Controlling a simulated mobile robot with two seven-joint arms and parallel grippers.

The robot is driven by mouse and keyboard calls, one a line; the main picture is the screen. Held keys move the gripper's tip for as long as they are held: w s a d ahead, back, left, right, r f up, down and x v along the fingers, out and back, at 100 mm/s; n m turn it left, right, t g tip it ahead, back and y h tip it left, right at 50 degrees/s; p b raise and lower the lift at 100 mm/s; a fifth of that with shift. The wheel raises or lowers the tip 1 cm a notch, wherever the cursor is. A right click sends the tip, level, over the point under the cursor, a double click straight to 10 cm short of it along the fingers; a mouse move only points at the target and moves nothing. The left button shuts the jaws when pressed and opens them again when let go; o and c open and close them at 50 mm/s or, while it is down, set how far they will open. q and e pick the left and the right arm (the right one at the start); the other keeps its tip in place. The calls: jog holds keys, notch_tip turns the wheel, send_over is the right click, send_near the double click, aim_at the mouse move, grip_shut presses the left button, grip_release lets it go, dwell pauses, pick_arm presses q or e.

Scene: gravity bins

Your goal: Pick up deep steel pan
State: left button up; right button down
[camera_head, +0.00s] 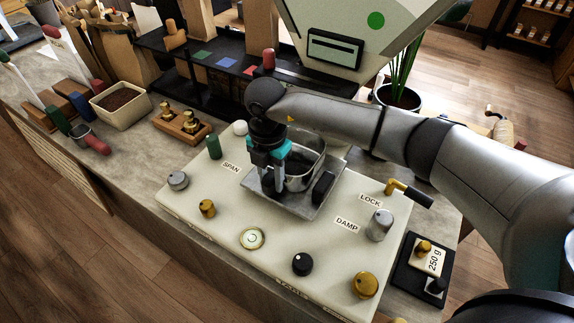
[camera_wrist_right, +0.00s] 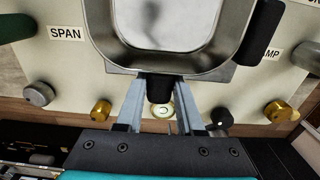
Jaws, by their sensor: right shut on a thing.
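The deep steel pan (camera_head: 308,172) is a shiny metal vessel with black grips, at the square steel plate (camera_head: 302,209) of the cream scale. It fills the top of the right wrist view (camera_wrist_right: 208,62). My right gripper (camera_head: 272,180) comes down at the pan's near left side. In the right wrist view its fingers (camera_wrist_right: 160,94) stand on both sides of a black grip (camera_wrist_right: 160,86) and are shut on it. A second black grip (camera_head: 323,187) is free. I cannot tell whether the pan touches the plate. My left gripper is not in view.
Knobs stand on the scale's front, among them a brass one (camera_head: 365,285) and a grey one (camera_head: 380,225). A brass lever (camera_head: 408,192) is at the right. A weight tray (camera_head: 422,268) lies beside the scale. A planter box (camera_head: 121,103) and a wooden weight block (camera_head: 183,124) stand left.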

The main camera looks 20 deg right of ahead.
jog(key=shift+r, duration=0.15)
jog(key=shift+r, duration=0.55)
notch_tip(320, 180, up, 2)
jog(key=shift+r+b, duration=0.15)
jog(key=shift+b, duration=0.2)
jog(key=s+a+b, duration=0.2)
jog(key=s+a, duration=0.9)
jog(key=a, duration=0.3)
jog(key=shift+b, duration=0.3)
